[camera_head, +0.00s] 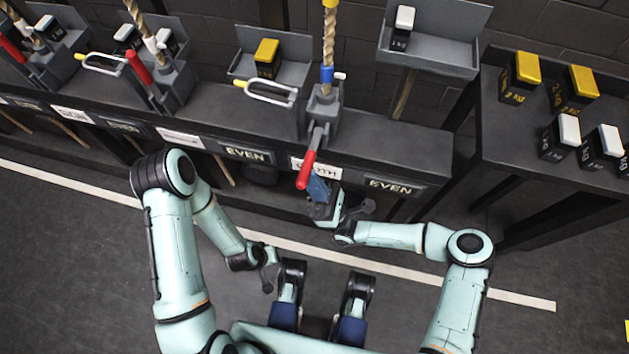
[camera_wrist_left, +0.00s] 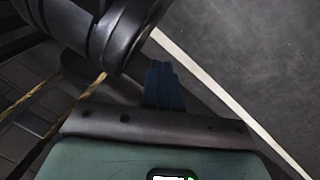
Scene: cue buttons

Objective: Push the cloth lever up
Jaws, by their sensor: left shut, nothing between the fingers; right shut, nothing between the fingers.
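The cloth lever (camera_head: 306,168) has a red grip on a grey arm, below a grey bracket with a hanging rope. It slants downward in front of the shelf edge, partly over the white CLOTH label (camera_head: 326,171). My right gripper (camera_head: 317,186) is shut and empty, its blue fingers just below and right of the red grip's lower end. I cannot tell whether they touch. My left gripper is low, left of centre in the head view, where its fingertips are not clear. In the left wrist view its blue fingers (camera_wrist_left: 164,86) are together and empty.
Two other red levers (camera_head: 139,67) stand farther left on the long dark shelf (camera_head: 390,145). A grey tray (camera_head: 436,48) holds a black-and-white weight. Several yellow- and white-topped weights stand on the right table (camera_head: 497,120). The floor in front is open, crossed by a white line (camera_head: 420,276).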

